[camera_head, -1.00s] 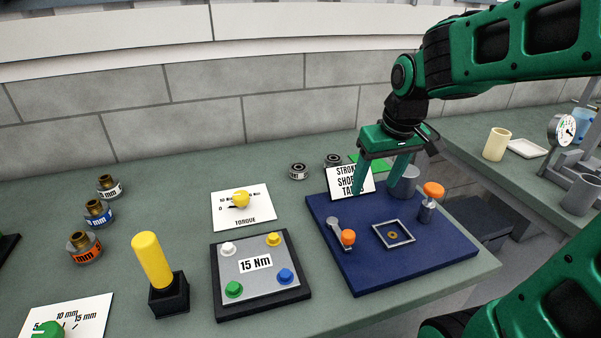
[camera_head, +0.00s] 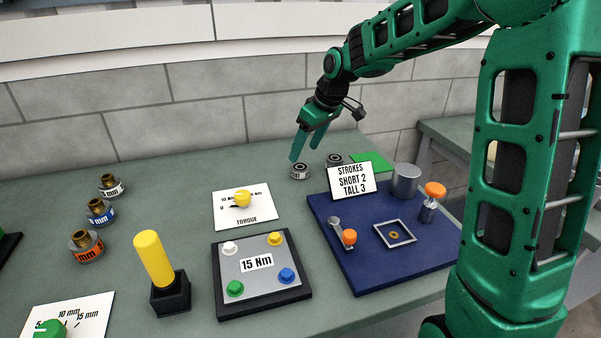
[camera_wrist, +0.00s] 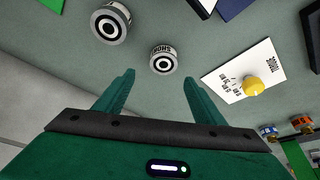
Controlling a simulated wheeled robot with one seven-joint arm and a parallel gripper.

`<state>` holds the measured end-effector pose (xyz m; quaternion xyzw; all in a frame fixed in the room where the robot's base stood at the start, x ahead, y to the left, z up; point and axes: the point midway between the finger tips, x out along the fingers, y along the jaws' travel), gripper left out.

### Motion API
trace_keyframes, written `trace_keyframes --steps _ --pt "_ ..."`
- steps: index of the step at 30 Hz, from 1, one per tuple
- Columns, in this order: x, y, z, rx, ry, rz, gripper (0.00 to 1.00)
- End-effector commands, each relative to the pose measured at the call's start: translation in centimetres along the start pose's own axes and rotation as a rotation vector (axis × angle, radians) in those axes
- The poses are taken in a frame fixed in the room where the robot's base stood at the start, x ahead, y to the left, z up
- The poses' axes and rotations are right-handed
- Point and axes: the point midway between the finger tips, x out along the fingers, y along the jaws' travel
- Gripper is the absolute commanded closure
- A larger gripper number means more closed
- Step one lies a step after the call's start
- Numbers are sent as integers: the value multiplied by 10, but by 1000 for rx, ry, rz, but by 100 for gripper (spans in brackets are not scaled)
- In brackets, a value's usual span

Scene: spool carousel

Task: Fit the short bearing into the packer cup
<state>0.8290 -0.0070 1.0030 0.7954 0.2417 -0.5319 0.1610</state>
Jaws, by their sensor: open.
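The short bearing (camera_head: 299,172), a small grey and black ring with a white label, stands on the green bench left of the strokes sign. In the wrist view the short bearing (camera_wrist: 163,60) lies just beyond and between my fingertips. My gripper (camera_head: 305,153) is open and empty, fingers pointing down, just above the short bearing and not visibly closed round it. In the wrist view my gripper (camera_wrist: 160,77) shows both fingers spread. A grey cylinder (camera_head: 406,181), possibly the packer cup, stands at the back of the blue board (camera_head: 372,272); its inside is hidden.
A second bearing (camera_head: 334,161) stands close to the right of the short one. The sign (camera_head: 350,181) reads short 2, tall 3. The board also carries an orange-knobbed plunger (camera_head: 433,197), a lever (camera_head: 345,237) and a square frame (camera_head: 410,240). The torque card (camera_head: 258,216) lies nearer.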

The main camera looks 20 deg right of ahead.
Motion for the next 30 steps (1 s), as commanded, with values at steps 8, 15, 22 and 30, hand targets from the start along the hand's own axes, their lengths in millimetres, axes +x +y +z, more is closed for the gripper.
trace_keyframes --steps 8,15,22,30 --pt "21 -2 5 1 -2 -1 37" --pt "52 -5 9 1 -2 -1 37" --pt "60 -4 9 1 0 1 37" --pt "59 -4 9 1 0 1 73"
